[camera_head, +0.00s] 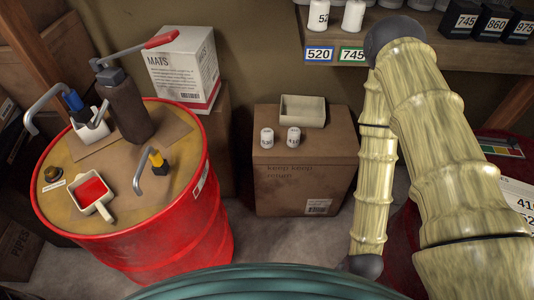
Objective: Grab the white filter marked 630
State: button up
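Two small white filters stand upright on a cardboard box, a left one (266,138) and a right one (293,137). Their dark markings are too small to read. More white filters stand on the shelf at the top; one (319,16) shows a partial "52" and another (353,16) shows no readable number. I cannot tell which white filter bears 630. My arm crosses the right side of the view, but my gripper is not in view.
The cardboard box (305,180) also bears an open beige tray (302,110). A red drum (180,235) with pumps and a red-filled cup (92,192) stands left. Black filters (495,24) sit on the shelf (455,50). Some floor shows between drum and box.

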aim_at(266, 135)
jog(key=k, duration=0.55)
jog(key=u, duration=0.8)
jog(key=i, duration=1.25)
jog(key=z, duration=0.8)
